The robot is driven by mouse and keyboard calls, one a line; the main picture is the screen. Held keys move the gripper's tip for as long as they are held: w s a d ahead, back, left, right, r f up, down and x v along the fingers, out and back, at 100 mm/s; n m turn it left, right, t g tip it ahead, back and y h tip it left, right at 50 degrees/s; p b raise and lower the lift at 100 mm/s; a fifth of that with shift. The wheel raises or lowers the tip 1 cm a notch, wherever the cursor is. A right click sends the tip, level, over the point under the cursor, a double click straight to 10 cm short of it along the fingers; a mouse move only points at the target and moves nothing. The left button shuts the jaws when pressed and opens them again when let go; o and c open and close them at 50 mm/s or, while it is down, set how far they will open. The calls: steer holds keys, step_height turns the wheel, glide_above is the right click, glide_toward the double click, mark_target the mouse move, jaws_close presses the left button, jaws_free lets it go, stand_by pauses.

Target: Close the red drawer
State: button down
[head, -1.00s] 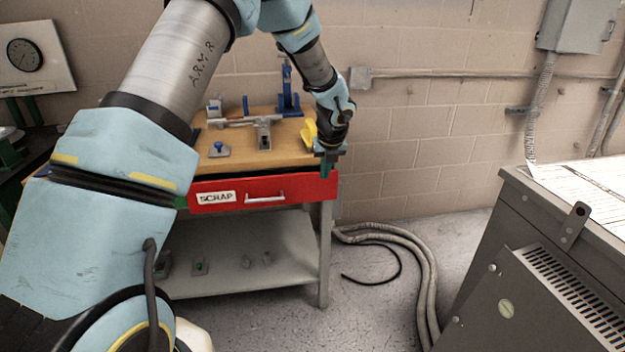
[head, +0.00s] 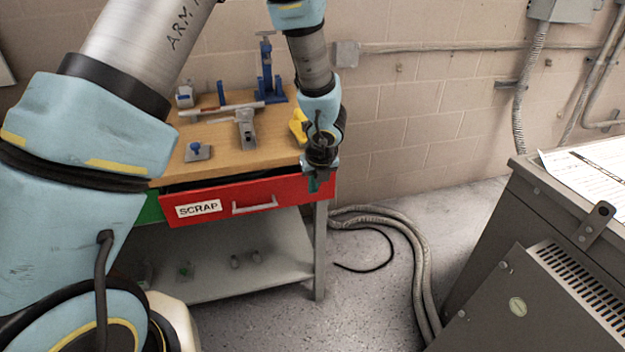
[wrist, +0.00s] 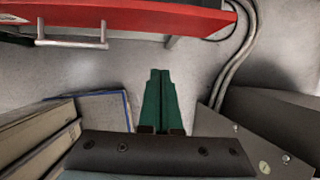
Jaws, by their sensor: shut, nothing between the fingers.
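The red drawer (head: 258,196) carries a "SCRAP" label (head: 198,208) and a silver handle (head: 254,205). It stands partly open under the wooden bench top, with a dark gap visible behind its front. My gripper (head: 318,186) is shut and empty, pointing down by the right end of the drawer front; I cannot tell whether it touches. In the wrist view, the green fingers of my gripper (wrist: 159,100) are together, and the red drawer front (wrist: 150,16) and its handle (wrist: 72,38) lie across the top, apart from the fingertips in the picture.
The workbench (head: 245,148) holds a blue vise-like tool (head: 268,80), a metal bracket and a yellow item (head: 298,127). A green drawer front (head: 150,208) is left of the red one. Hoses (head: 410,255) lie on the floor. A grey cabinet (head: 530,270) stands right.

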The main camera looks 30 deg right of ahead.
steer(key=w+d+f+p, duration=0.1)
steer(key=w+f+p, duration=0.1)
steer(key=w+f, duration=0.3)
steer(key=shift+w+f, duration=0.35)
steer(key=shift+w, duration=0.25)
steer(key=shift+d, duration=0.1)
